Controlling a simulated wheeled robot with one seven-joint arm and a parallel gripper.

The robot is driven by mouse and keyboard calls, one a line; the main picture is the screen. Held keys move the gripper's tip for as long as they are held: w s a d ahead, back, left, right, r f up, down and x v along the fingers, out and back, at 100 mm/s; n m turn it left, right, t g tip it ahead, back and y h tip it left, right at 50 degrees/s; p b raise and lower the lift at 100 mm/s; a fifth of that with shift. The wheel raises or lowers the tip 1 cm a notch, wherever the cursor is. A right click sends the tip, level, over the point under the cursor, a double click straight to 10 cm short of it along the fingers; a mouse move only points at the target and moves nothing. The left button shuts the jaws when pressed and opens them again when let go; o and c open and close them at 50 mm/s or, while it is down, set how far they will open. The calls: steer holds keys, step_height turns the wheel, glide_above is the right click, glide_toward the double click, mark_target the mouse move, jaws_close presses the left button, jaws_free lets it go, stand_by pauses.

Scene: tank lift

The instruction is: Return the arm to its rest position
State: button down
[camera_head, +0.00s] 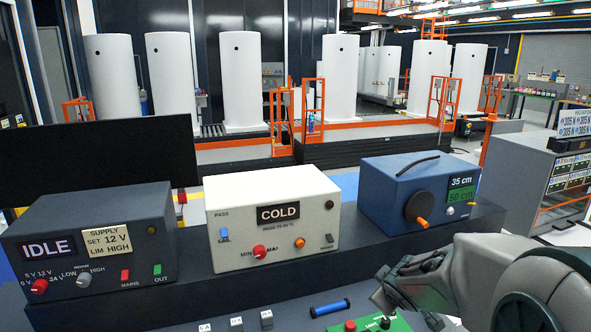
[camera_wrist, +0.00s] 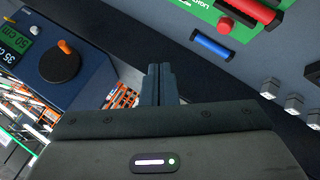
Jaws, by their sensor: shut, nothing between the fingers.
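My arm reaches in from the lower right in the head view, with grey links in front of the bench's right side. In that view the fingertips cannot be made out. In the wrist view my gripper (camera_wrist: 160,84) shows its two fingers together, with nothing between them. It is above the bench, between the blue box (camera_wrist: 75,60) and the blue cylinder (camera_wrist: 212,47). The blue box (camera_head: 419,192) with a black dial and orange knob stands on the raised shelf, left of my arm in the head view, and reads 35 cm and 50 cm.
A dark box (camera_head: 90,240) reading IDLE and a white box (camera_head: 270,215) reading COLD stand on the shelf. A blue cylinder (camera_head: 330,308), a green panel (camera_head: 372,324) and small grey blocks (camera_head: 236,323) lie in front. A grey cabinet (camera_head: 535,185) stands right. White tanks stand behind.

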steer(key=s+a+r+m+g, duration=0.1)
steer(key=s+a+m, duration=0.1)
steer(key=s, duration=0.5)
steer(key=s+a+r+m+g+y, duration=0.1)
steer(key=s+a+m+g, duration=0.1)
steer(key=s, duration=0.5)
steer(key=s+a+r+m+g, duration=0.1)
steer(key=s+m, duration=0.3)
steer(key=s, duration=0.4)
steer(key=shift+a+r+g+y, duration=0.4)
steer(key=shift+a+g, duration=0.1)
steer(key=shift+a, duration=0.25)
stand_by(0.4)
